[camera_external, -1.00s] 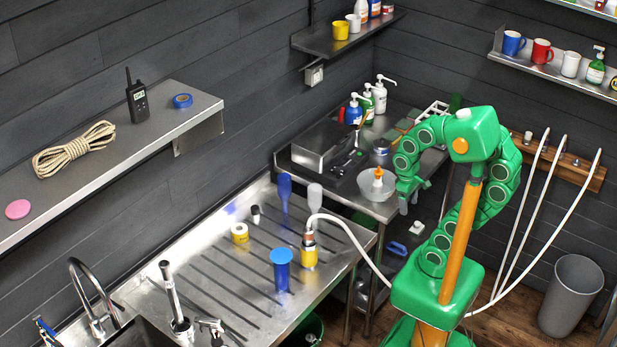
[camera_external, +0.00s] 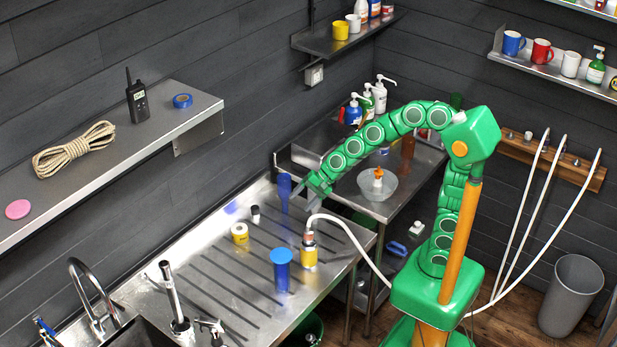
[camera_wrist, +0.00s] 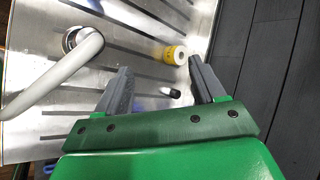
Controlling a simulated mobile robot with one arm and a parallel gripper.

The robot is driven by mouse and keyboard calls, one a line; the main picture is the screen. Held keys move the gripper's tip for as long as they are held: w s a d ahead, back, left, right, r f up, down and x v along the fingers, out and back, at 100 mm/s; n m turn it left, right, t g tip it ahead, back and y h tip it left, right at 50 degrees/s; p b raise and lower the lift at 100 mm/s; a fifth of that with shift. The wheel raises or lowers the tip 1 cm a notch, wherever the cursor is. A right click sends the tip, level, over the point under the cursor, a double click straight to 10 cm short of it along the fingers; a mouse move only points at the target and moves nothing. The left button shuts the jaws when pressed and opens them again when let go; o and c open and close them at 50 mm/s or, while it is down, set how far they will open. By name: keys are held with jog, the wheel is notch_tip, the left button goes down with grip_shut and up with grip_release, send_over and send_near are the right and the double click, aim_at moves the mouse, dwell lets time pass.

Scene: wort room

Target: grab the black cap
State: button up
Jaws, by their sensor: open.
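The black cap (camera_external: 255,209) tops a small upright white piece on the ribbed steel drainboard, in front of the wall. In the wrist view the cap (camera_wrist: 174,94) shows between my gripper's two fingers, nearer the right one. My gripper (camera_external: 297,198) is open and empty. It is above the drainboard, to the right of the cap and apart from it. In the wrist view my gripper (camera_wrist: 160,68) has its grey fingers spread wide.
A yellow roll (camera_external: 239,233) stands beside the cap. A tall blue piece (camera_external: 285,189) is close to my fingers. A blue-topped cup (camera_external: 281,268) and a yellow fitting (camera_external: 309,256) with a white hose (camera_external: 350,236) are nearer the front. The middle drainboard is clear.

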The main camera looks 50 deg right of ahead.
jog(key=w+a+f+m+t, duration=0.1)
jog(key=w+a+m+t, duration=0.1)
jog(key=w+m, duration=0.25)
jog(key=w+a+m+t, duration=0.1)
jog(key=w+a+m, duration=0.2)
jog(key=w, duration=0.3)
jog(key=m+t+h, duration=0.4)
jog(key=m+h, duration=0.1)
jog(key=m, duration=0.9)
send_over(255, 208)
jog(key=s+a, duration=0.6)
notch_tip(255, 208, down, 12)
jog(key=d+f+m+h, duration=0.1)
jog(key=d+f+m, duration=0.1)
jog(key=w+d+f+m+h, duration=0.1)
jog(key=f+m+h, duration=0.1)
jog(key=d+f+m+h, duration=0.1)
jog(key=d+f+m, duration=0.1)
jog(key=f, duration=0.1)
jog(key=shift+w+d+f, duration=0.1)
jog(key=shift+w+d, duration=0.05)
jog(key=shift+d, duration=0.2)
jog(key=shift+x, duration=3.8)
jog(key=shift+a, duration=0.1)
jog(key=shift+c, duration=0.2)
jog(key=c, duration=1.1)
jog(key=shift+o, duration=0.2)
